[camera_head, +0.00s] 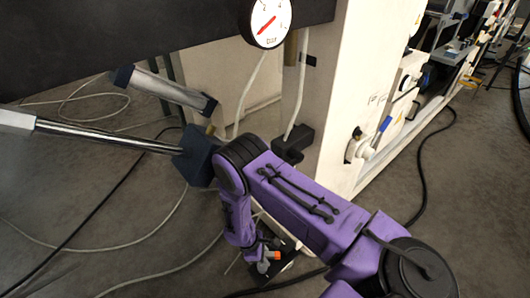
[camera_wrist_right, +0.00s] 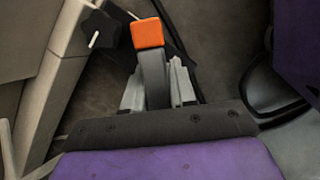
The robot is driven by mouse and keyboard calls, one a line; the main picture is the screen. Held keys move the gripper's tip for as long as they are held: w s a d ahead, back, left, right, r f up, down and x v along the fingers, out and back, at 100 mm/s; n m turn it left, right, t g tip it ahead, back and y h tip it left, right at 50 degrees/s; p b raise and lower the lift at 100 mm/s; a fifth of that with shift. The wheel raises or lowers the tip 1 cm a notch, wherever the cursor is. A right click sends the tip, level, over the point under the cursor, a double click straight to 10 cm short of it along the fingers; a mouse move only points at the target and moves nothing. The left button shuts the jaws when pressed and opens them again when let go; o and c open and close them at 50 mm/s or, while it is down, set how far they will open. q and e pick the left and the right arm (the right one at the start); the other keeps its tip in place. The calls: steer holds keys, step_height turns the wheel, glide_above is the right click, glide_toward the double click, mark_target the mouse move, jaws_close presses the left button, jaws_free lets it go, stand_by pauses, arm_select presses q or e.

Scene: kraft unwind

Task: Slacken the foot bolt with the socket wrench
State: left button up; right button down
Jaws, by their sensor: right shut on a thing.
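My right gripper (camera_wrist_right: 157,88) is shut on a grey handle with an orange end, which I take to be the socket wrench (camera_wrist_right: 148,34). The orange end points up in the right wrist view, between the two light grey fingers. The wrench's socket end is hidden. I cannot make out the foot bolt in either view. My left gripper is not in view.
The white machine column (camera_head: 335,100) stands close to my right arm. A silver bar (camera_head: 95,134) with a dark block (camera_head: 196,156) reaches in from the left. A black knob (camera_wrist_right: 102,29) is near the wrench. Cables (camera_head: 140,240) lie on the grey floor.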

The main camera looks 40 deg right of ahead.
steer(key=shift+f+b, duration=0.45)
steer(key=shift+f, duration=0.4)
stand_by(1.5)
